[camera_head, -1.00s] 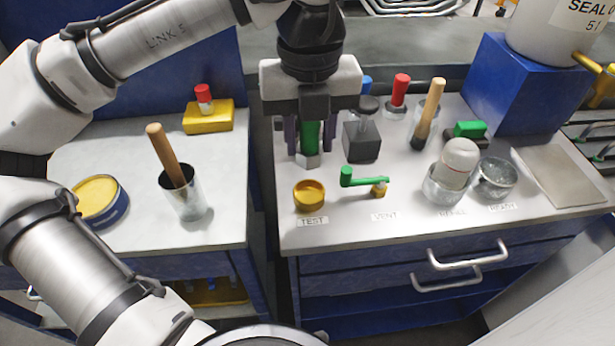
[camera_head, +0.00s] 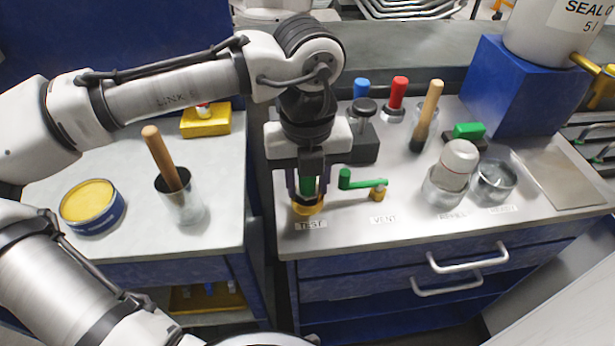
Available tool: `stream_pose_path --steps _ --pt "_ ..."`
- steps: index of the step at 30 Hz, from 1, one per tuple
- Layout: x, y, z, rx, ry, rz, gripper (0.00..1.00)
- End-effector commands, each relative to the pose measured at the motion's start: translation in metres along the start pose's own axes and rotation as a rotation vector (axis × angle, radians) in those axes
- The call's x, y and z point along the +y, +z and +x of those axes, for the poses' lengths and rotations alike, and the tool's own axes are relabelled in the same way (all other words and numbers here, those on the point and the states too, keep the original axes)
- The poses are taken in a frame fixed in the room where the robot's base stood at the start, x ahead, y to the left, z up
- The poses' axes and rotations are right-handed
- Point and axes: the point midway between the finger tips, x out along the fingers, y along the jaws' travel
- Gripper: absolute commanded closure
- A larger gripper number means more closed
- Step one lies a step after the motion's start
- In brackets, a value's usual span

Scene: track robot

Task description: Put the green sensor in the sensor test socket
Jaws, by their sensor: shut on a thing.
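My gripper (camera_head: 307,193) is shut on the green sensor (camera_head: 308,185), which hangs upright between the fingers, its green body partly hidden by them. The sensor test socket (camera_head: 308,208) is a yellow ring behind the TEST label (camera_head: 311,225) on the right bench. The gripper and sensor are right over the socket. The sensor's lower end overlaps the ring, and I cannot tell whether it is inside or just above it.
A green-handled vent valve (camera_head: 362,183) stands close to the right of the socket. A dark block with a black knob (camera_head: 364,140) is behind. A red-topped sensor (camera_head: 398,97), a blue one (camera_head: 361,88) and a brush cup (camera_head: 424,125) stand farther back.

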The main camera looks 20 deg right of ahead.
Motion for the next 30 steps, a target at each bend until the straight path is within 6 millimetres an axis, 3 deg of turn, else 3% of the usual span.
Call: stream_pose_path --steps 12,13,17,30 --pt "0.000 -0.002 0.013 0.006 0.001 0.001 0.91" --pt "0.000 -0.002 0.014 0.006 0.001 0.001 0.63" --pt "0.000 -0.003 0.015 0.008 0.001 0.002 0.46" --pt "0.002 -0.003 0.016 0.011 0.006 0.002 0.43"
